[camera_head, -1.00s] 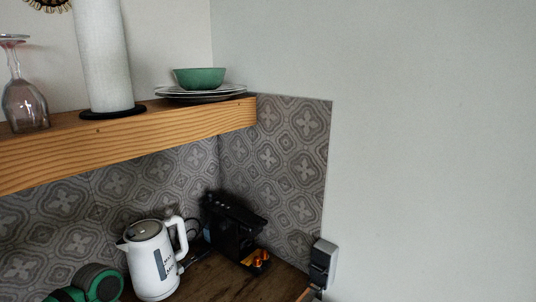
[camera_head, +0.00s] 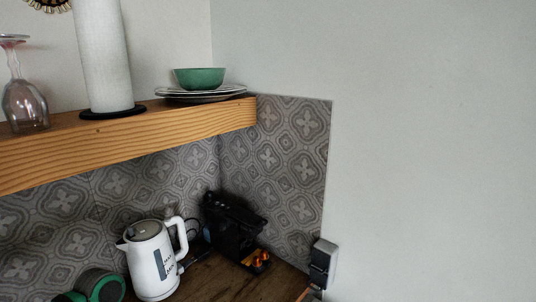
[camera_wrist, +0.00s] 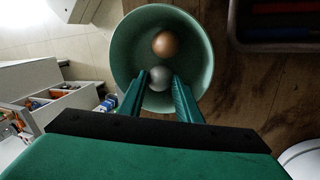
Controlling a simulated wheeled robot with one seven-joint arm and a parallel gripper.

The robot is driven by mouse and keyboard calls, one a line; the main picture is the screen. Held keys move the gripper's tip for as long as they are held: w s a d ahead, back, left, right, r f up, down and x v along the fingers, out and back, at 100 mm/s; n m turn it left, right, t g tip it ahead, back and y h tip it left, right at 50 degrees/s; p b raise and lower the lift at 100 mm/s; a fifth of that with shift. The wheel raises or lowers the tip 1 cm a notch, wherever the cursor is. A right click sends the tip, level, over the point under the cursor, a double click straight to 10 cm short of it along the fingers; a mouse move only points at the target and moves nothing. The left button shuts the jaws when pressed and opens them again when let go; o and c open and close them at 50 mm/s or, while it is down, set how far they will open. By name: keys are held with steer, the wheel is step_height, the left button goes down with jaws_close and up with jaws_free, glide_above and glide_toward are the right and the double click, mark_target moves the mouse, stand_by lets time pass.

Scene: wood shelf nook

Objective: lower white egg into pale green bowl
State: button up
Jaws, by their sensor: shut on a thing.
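The pale green bowl (camera_wrist: 127,52) is seen from above in the wrist view, standing on a dark wood surface. A brown egg (camera_wrist: 165,43) lies inside it. My gripper (camera_wrist: 160,82) reaches over the near part of the bowl, with its two green fingers shut on the white egg (camera_wrist: 158,74), which looks grey in shadow. The white egg appears within the bowl's rim, just nearer than the brown egg. I cannot tell whether it touches the bowl's floor or the brown egg. The head view shows neither egg.
In the head view, another green bowl (camera_head: 200,78) sits on plates on the wood shelf (camera_head: 150,128). A white kettle (camera_head: 152,262) and a black coffee machine (camera_head: 234,230) stand below. A dark tray (camera_wrist: 238,38) lies right of the pale green bowl.

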steer(key=o, duration=1.1)
